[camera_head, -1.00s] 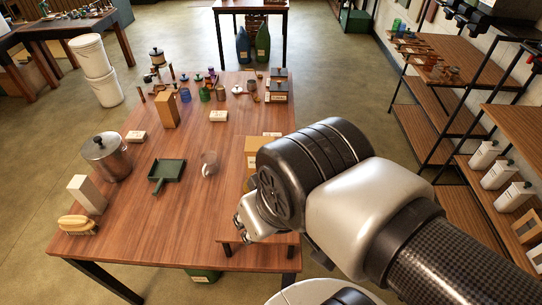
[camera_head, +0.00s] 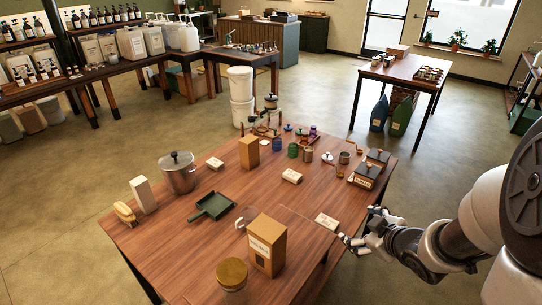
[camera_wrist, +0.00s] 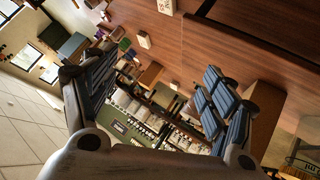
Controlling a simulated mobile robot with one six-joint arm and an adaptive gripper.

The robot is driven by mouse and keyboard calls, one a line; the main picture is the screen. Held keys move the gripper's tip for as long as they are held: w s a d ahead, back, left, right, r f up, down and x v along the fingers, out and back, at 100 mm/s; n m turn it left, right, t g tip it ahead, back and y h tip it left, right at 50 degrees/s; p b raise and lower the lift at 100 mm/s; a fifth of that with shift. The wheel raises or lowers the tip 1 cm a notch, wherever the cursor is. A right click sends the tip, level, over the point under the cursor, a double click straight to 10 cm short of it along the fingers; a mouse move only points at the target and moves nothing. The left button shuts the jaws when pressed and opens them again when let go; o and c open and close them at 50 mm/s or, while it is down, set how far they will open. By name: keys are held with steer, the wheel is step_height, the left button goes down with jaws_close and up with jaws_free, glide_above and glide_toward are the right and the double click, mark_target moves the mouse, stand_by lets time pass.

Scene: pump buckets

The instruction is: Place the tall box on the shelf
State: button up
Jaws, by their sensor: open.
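More than one box could be the tall box. A tall brown box with a white label (camera_head: 267,245) stands upright near the table's front edge. A plain brown box (camera_head: 249,152) stands farther back, and a narrow white box (camera_head: 144,195) stands at the left. My gripper (camera_head: 359,227) is open and empty at the table's right edge, apart from all three. In the wrist view its spread fingers (camera_wrist: 150,90) have nothing between them; a brown box (camera_wrist: 264,112) shows beyond the right finger. A rack with shelves (camera_head: 528,85) is partly in view at the right edge.
The wooden table (camera_head: 180,250) bears a steel pot (camera_head: 179,173), a green dustpan (camera_head: 212,206), a brush (camera_head: 125,214), a lidded jar (camera_head: 232,274) and a small white block (camera_head: 327,221) near my gripper. Open floor (camera_head: 420,150) lies right of the table.

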steer(key=s+a+f+n+y, duration=0.2)
steer(key=a+f+y, duration=0.3)
steer(key=a+f, duration=0.1)
steer(key=t+y, duration=0.1)
steer(key=y, duration=0.7)
glide_toward(282, 244)
steer(key=b+x, duration=0.2)
steer(key=x, duration=0.7)
steer(key=shift+a, duration=0.1)
steer(key=x, duration=0.5)
steer(key=shift+s+a+r+b, duration=0.1)
steer(key=shift+s+a+b, duration=0.2)
steer(key=shift+b, duration=0.1)
steer(key=shift+c, duration=0.5)
steer(key=c, duration=1.3)
